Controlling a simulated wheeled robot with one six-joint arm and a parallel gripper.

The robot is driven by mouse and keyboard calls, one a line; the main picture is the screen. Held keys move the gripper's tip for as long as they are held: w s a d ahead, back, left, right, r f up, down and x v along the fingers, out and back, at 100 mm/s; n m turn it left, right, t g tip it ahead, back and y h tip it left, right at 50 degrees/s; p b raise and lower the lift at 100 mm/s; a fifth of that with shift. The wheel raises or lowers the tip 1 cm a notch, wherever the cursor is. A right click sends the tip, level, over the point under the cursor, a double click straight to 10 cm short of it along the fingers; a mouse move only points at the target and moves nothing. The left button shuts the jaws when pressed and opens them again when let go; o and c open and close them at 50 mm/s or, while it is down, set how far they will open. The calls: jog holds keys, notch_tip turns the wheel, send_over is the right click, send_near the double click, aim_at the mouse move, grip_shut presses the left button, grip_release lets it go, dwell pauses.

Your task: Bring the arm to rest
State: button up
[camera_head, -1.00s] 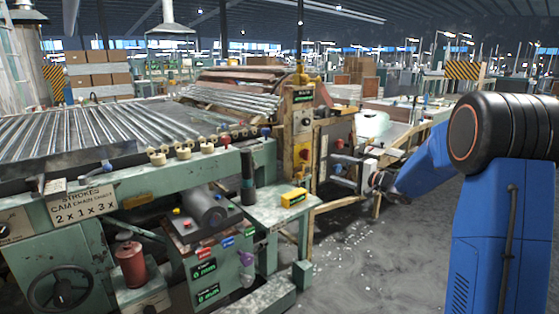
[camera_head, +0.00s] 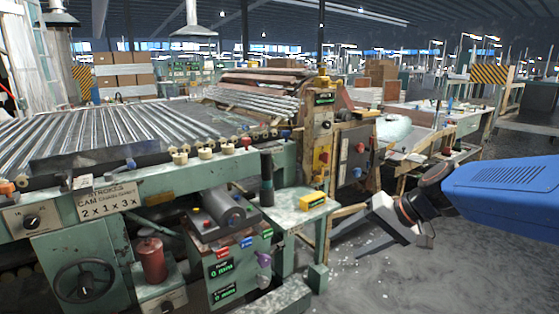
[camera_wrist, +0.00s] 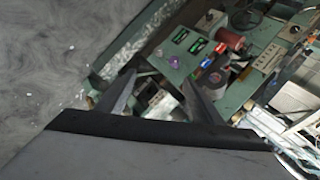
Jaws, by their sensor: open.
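My gripper (camera_head: 345,236) is at the right of the green machine in the head view, its two dark fingers pointing left. In the wrist view my gripper (camera_wrist: 158,76) shows two fingers spread apart with nothing between them. It is open and empty. The wrist view looks past the fingers at the machine's small side table and its control panel (camera_wrist: 190,45). My blue arm link enters from the right in the head view. The gripper appears clear of the machine, though the exact gap is hard to tell.
A small side table (camera_head: 295,212) with a yellow box (camera_head: 313,199) stands left of my gripper. A wooden-framed cabinet (camera_head: 352,160) is behind it. Grey floor (camera_head: 450,275) is open at lower right.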

jog(key=s+d+f+h, duration=0.2)
jog(key=s+d, duration=0.1)
jog(key=s, duration=0.3)
jog(key=s+d+f+n+h, duration=0.1)
jog(key=s+d+h, duration=0.2)
jog(key=s, duration=0.3)
jog(key=s+d+f+n+h, duration=0.1)
jog(key=s+d+f+h, duration=0.1)
jog(key=s+d, duration=0.3)
jog(key=shift+s+d+f+t+h, duration=0.15)
jog(key=shift+s+f+t+h, duration=0.2)
jog(key=shift+s, duration=0.5)
